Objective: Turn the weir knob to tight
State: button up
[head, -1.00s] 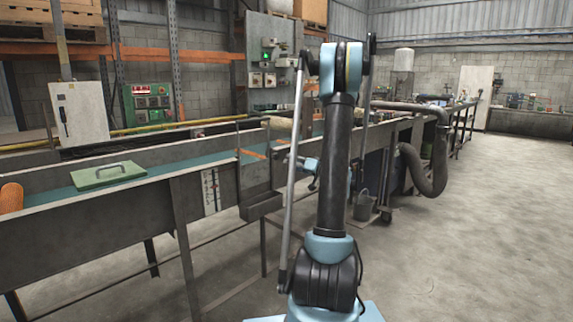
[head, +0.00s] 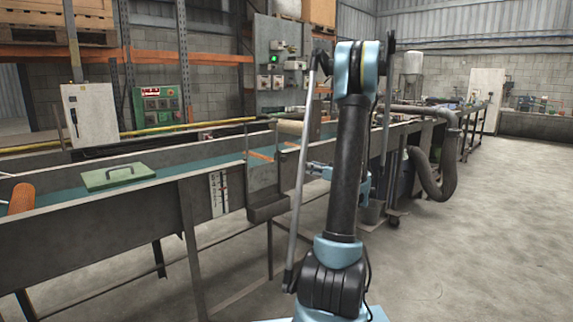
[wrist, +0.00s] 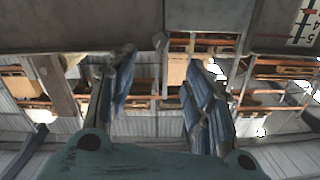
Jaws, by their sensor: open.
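A metal weir section with a box-like outlet (head: 268,207) is on the near side of the long trough (head: 110,222), left of my arm in the head view. I cannot make out the weir knob for certain; a small grey fitting (wrist: 160,41) shows beyond my fingers in the wrist view. My gripper (wrist: 158,78) is open and empty, its two fingers apart below the dark metal edge.
A white gauge strip (head: 218,194) is left of the outlet. A green lid (head: 114,176) and an orange roller (head: 21,198) are at the left. A large black hose (head: 432,178) hangs at the right. The concrete floor (head: 480,240) there is open.

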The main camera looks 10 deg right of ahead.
aim_at(285, 160)
jog(key=shift+n, duration=0.4)
jog(key=x, duration=1.6)
jog(key=shift+w+a, duration=0.2)
jog(key=shift+w, duration=0.1)
jog(key=c, duration=1)
